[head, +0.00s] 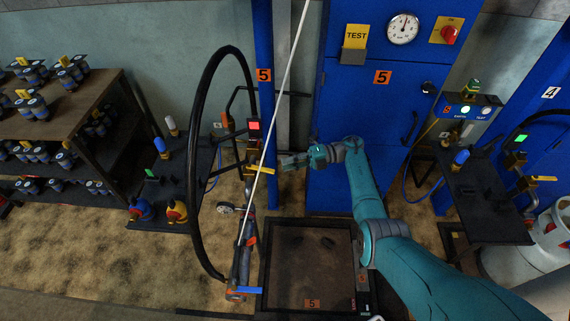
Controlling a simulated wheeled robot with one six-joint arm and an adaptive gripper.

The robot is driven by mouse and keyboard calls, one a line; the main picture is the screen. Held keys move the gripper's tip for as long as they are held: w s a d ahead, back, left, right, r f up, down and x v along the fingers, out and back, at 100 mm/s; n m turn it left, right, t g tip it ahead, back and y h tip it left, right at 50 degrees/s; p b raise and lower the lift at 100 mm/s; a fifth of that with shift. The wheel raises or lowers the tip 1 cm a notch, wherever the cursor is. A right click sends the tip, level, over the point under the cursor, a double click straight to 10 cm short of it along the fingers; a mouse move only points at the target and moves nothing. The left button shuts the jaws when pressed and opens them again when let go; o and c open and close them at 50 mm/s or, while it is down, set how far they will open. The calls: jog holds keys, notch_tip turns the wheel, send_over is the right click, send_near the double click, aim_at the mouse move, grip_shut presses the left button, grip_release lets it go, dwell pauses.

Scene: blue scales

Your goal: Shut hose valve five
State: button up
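The station marked five has a hose valve (252,170) of brass on the post, in the head view. A yellow lever (288,170) juts out sideways to its right. My gripper (284,161) points left, right beside the lever and slightly above it in the picture. I cannot tell whether it touches the lever. The fingers are small and dark here, and whether they are open or shut does not show. The black hose (196,170) loops at the left of the post.
A scale platform (310,275) with a number five plate lies on the floor below. A blue cabinet (345,120) stands behind my arm. A dark side table (180,190) is at left, another table (485,205) at right. A thin pale line crosses diagonally before the post.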

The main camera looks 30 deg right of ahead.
jog(key=shift+v, duration=1.6)
jog(key=shift+f, duration=0.15)
